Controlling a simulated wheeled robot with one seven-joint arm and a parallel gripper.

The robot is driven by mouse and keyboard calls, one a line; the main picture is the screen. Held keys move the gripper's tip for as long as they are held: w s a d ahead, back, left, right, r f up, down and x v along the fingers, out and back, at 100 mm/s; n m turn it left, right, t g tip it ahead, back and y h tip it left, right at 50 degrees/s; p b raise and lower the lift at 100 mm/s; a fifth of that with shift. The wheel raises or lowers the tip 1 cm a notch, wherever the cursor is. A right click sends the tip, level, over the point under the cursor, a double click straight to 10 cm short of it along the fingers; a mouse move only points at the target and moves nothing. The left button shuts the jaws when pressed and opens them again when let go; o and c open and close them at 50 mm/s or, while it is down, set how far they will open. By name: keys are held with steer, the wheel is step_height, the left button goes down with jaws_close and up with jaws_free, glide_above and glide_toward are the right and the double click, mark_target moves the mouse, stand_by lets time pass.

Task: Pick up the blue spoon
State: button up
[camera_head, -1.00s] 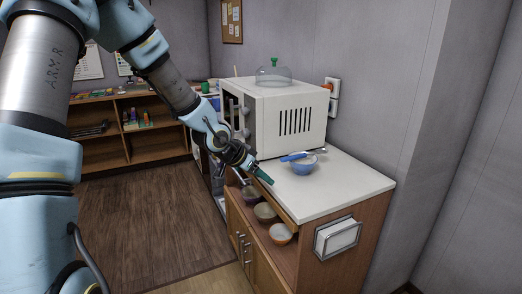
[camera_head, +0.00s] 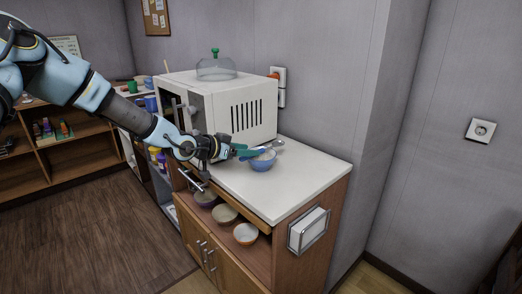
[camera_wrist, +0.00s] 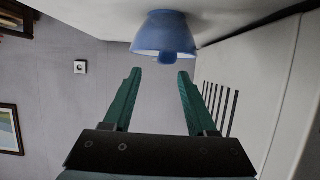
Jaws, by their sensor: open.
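The blue bowl (camera_head: 263,164) stands on the white counter in front of the microwave. The blue spoon (camera_wrist: 166,58) rests across it. In the head view its grey end (camera_head: 278,143) sticks out to the right, and its blue handle points left toward my gripper, partly covered by the green fingers. My gripper (camera_head: 243,151) is open at the bowl's left side. In the wrist view, the handle's end faces the camera, beyond and between the open green fingertips (camera_wrist: 160,74), in front of the bowl (camera_wrist: 165,35). Contact with the handle is not visible.
The white microwave (camera_head: 232,112) stands close behind and left of the bowl, with a glass dome (camera_head: 215,70) on top. Several bowls sit on the shelf below the counter (camera_head: 290,187). The counter's right part is clear. A wall runs behind.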

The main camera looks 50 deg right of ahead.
mark_target(260, 150)
steer(key=p+x, duration=0.1)
steer(key=x, duration=0.2)
steer(key=shift+w+d+p, duration=0.2)
steer(key=shift+d+p, duration=0.2)
steer(key=shift+d+f, duration=0.35)
steer(key=shift+d, duration=0.1)
steer(key=shift+c, duration=0.4)
jaws_close()
